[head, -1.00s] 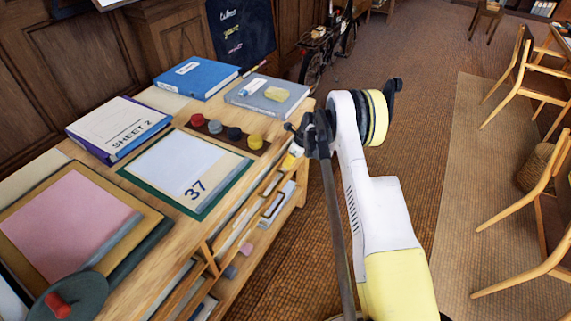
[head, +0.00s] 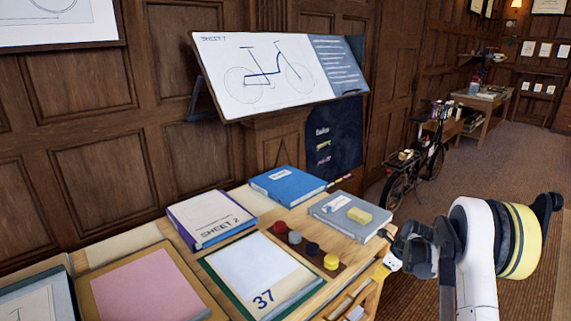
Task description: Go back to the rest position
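My gripper (head: 397,256) is at the lower right of the head view, at the end of my white and yellow arm. It points left, toward the right end of the wooden table. Its dark fingers are small and seen edge-on, so I cannot tell whether they are open or shut. A small white and yellow piece (head: 384,268) shows at the fingertips; I cannot tell whether it is held or is part of something behind.
A tilted drawing board (head: 270,75) stands behind. A bicycle (head: 415,170) stands beyond; floor is clear at right.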

